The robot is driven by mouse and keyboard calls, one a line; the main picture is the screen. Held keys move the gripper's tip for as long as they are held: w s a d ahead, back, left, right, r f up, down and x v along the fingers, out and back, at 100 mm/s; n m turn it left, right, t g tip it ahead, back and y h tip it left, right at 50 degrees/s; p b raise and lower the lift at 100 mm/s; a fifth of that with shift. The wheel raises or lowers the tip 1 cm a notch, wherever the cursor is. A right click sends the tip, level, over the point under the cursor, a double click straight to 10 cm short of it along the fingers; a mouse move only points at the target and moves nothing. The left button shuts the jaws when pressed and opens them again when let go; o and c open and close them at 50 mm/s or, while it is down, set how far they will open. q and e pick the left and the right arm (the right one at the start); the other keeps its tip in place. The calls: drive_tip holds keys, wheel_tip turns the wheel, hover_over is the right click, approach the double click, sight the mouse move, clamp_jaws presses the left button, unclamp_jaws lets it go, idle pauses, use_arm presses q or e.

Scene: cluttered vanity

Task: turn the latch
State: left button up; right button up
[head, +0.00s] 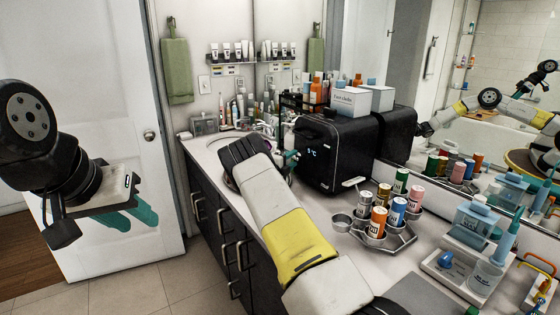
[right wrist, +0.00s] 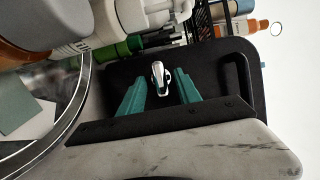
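A small shiny metal latch (right wrist: 158,75) sticks out from a black face in the right wrist view. The face appears to belong to the black mini fridge (head: 326,172) on the counter in the head view. My right gripper (right wrist: 160,88) is open, with one teal finger on each side of the latch and gaps showing beside it. It also shows in the head view (head: 290,158) by the fridge's left side, where the latch cannot be made out. My left gripper (head: 138,222) hangs at the left before the white door; its finger gap is unclear.
A metal rack (head: 377,235) of several cans stands right of my right arm. White boxes (head: 350,102) sit on the fridge. Bottles and a round mirror (right wrist: 55,115) crowd its far side. A blue dispenser (head: 473,222) stands at right.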

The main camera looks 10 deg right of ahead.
drive_tip(key=shift+c, duration=0.4)
clamp_jaws()
drive_tip(key=shift+m, duration=0.3)
drive_tip(key=shift+f+m+t+h, duration=0.2)
drive_tip(key=shift+m+t+h, duration=0.2)
drive_tip(key=shift+m, duration=0.7)
drive_tip(key=shift+w+f+m+h, duration=0.15)
drive_tip(key=shift+m+h, duration=0.65)
drive_tip(key=shift+m, duration=1.4)
drive_tip(key=shift+o, duration=0.4)
unclamp_jaws()
